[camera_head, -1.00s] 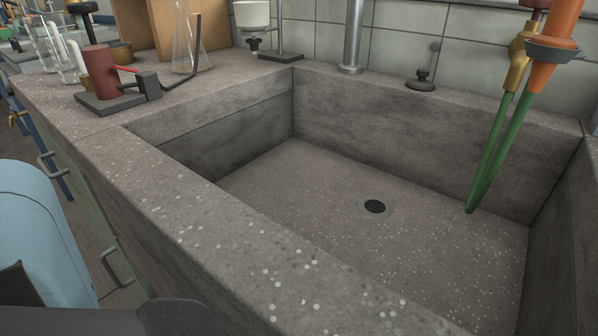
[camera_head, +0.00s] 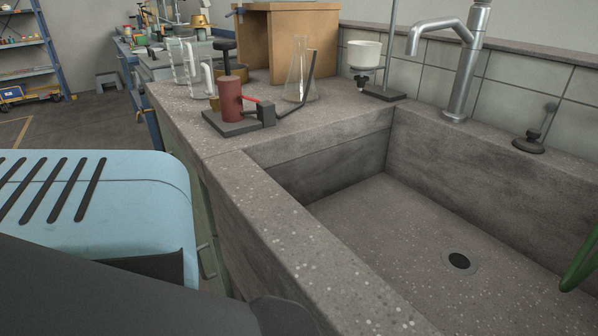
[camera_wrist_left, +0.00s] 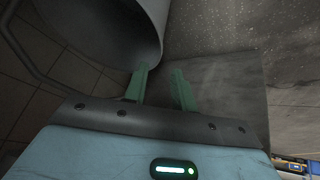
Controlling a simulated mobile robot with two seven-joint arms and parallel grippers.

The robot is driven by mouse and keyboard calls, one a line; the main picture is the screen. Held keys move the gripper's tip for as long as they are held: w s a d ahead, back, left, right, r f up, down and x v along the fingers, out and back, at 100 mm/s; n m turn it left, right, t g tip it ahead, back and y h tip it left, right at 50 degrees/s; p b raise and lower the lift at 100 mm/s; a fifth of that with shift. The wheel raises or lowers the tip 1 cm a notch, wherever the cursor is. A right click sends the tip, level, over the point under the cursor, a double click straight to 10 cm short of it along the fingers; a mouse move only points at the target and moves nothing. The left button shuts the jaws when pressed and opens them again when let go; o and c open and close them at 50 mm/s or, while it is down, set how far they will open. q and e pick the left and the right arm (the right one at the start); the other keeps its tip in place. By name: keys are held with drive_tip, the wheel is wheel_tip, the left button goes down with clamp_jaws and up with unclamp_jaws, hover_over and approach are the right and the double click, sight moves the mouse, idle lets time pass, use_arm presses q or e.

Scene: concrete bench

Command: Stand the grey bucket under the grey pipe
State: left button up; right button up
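My left gripper (camera_wrist_left: 161,82) shows in the left wrist view with two pale green fingers. They are apart, with a gap between their tips. The grey bucket (camera_wrist_left: 148,18) appears to be the large rounded, hollow grey thing at the upper left there. Its edge lies at the tip of the left-hand finger, and I cannot tell whether they touch. The bucket is cut off by the frame, so its full pose is unclear. In the head view neither the bucket nor my left gripper's fingers show. I cannot identify the grey pipe. My right gripper is not in view.
The sink (camera_head: 370,210) has a dark drain (camera_head: 459,260) and a steel tap (camera_head: 467,70) behind it. A red cylinder on a stand (camera_head: 230,98), a glass flask (camera_head: 297,72) and a wooden box (camera_head: 262,40) crowd the bench. Open floor (camera_head: 80,125) lies left.

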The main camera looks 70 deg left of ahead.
use_arm(q)
drive_tip(key=s+f+m+h, duration=0.25)
drive_tip(key=s+m, duration=0.25)
drive_tip(key=s, duration=0.7)
drive_tip(key=s+d+r+m+h, duration=0.1)
drive_tip(key=s+d+r+m, duration=0.1)
drive_tip(key=s, duration=0.6)
drive_tip(key=s+d+r+m+h, duration=0.1)
drive_tip(key=s+d+r+m, duration=0.1)
drive_tip(key=s, duration=0.5)
drive_tip(key=s+d+r+m+h, duration=0.2)
drive_tip(key=s+m, duration=0.3)
drive_tip(key=s, duration=0.3)
drive_tip(key=shift+s+d+r+m, duration=0.35)
drive_tip(key=shift+d+r, duration=0.15)
drive_tip(key=shift+r, duration=0.25)
drive_tip(key=shift+s+a, duration=0.1)
